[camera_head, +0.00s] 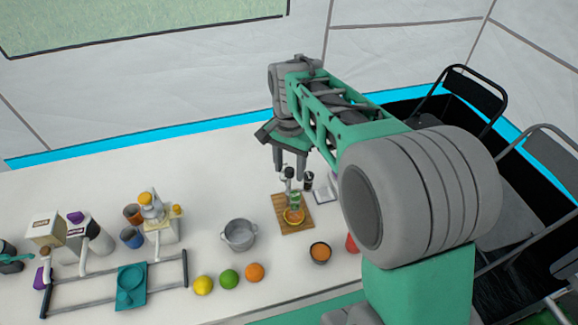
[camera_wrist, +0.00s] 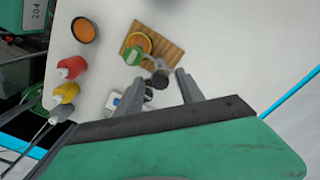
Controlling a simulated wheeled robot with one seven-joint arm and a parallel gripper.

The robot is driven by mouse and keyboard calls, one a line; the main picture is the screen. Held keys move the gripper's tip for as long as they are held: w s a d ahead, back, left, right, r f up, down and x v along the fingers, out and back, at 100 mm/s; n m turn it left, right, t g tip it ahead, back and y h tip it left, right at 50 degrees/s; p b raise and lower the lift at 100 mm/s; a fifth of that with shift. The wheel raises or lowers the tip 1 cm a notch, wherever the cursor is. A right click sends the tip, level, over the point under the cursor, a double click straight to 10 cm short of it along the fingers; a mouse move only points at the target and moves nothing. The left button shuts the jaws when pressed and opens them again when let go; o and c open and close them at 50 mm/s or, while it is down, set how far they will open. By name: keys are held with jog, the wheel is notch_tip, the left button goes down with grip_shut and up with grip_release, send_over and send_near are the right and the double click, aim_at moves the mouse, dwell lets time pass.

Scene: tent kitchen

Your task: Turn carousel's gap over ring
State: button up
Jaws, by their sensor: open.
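A wooden board (camera_head: 282,219) lies on the white table below my gripper (camera_head: 291,177). An orange round piece (camera_head: 294,216) lies on it, with a small green piece (camera_head: 295,199) over or beside it and dark and grey upright parts (camera_head: 289,180) close by. The wrist view shows the board (camera_wrist: 171,49), the orange piece (camera_wrist: 139,41), the green piece (camera_wrist: 133,56) and a dark round part (camera_wrist: 160,79) between my fingertips in the picture. My gripper (camera_wrist: 159,77) is open, pointing down, with nothing visibly held. I cannot tell which part is the carousel, its gap or the ring.
A grey pot (camera_head: 240,235) stands left of the board, a dark bowl (camera_head: 320,253) in front. Yellow, green and orange fruits line the front. A white-yellow machine (camera_head: 162,222) and a teal tray (camera_head: 131,287) are left. Chairs (camera_head: 476,95) stand right. The table's back is clear.

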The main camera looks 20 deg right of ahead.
jog(key=shift+c, duration=0.5)
grip_shut()
